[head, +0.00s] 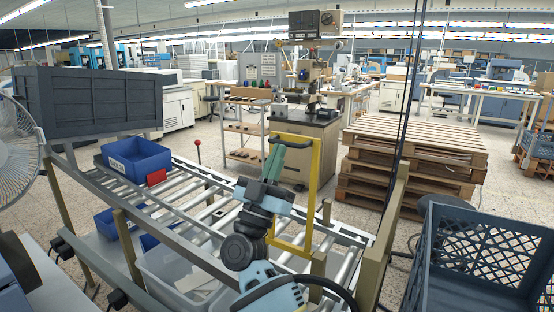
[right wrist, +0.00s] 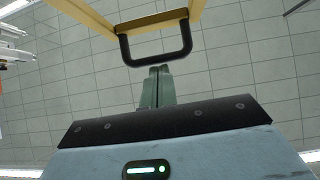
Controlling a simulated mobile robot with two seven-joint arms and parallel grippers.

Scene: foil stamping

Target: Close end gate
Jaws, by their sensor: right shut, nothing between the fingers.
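The end gate is a yellow frame (head: 316,180) that stands upright over the roller conveyor (head: 200,205). A black handle (head: 291,140) is fixed on its top bar. My right gripper (head: 275,152) is shut and empty, with its fingers pointing up close to the handle. In the right wrist view the shut fingertips (right wrist: 157,70) lie just below the middle of the black handle (right wrist: 155,57), and the yellow top bar (right wrist: 152,22) shows above it. I cannot tell whether the fingertips touch the handle. My left gripper is not in view.
A blue bin (head: 137,160) with a red card sits on the conveyor's far left part. A grey crate (head: 480,255) stands at the right. Stacked wooden pallets (head: 410,155) and a cabinet (head: 300,150) stand behind. A clear tub (head: 180,275) is below the rollers.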

